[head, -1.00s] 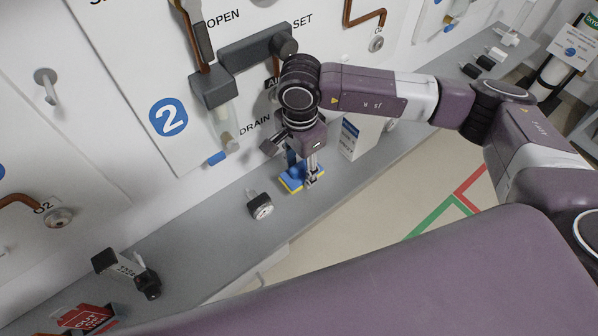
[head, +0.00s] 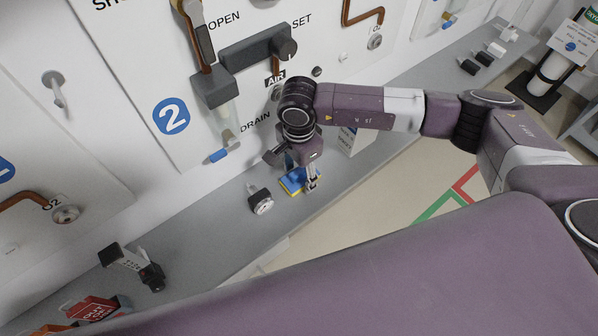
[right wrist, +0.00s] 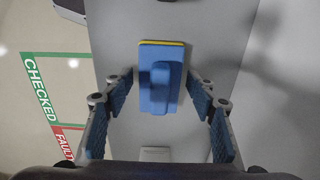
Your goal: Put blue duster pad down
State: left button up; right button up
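The blue duster pad (head: 294,181), with a yellow edge and a raised blue grip on top, lies flat on the grey ledge (head: 222,216) below panel 2. My right gripper (head: 300,170) is just above it, pointing down. In the right wrist view the right gripper (right wrist: 160,82) is open, with blue-lined fingers spread wide. The pad (right wrist: 160,95) shows between and beyond the fingertips, with gaps on both sides, so nothing is held. My left gripper is not in view.
A black clamp-like item (head: 133,266) and red tag (head: 92,308) are farther left. The ledge's front edge is close by.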

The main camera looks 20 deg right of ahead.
aim_at(299, 172)
jog(key=shift+o, duration=0.2)
jog(key=shift+r, duration=0.1)
jog(key=shift+r, duration=0.2)
notch_tip(299, 172, up, 11)
jog(key=b, duration=0.3)
jog(key=shift+f, duration=0.2)
jog(key=shift+r, duration=0.6)
jog(key=shift+s+f, duration=0.1)
jog(key=shift+s, duration=0.05)
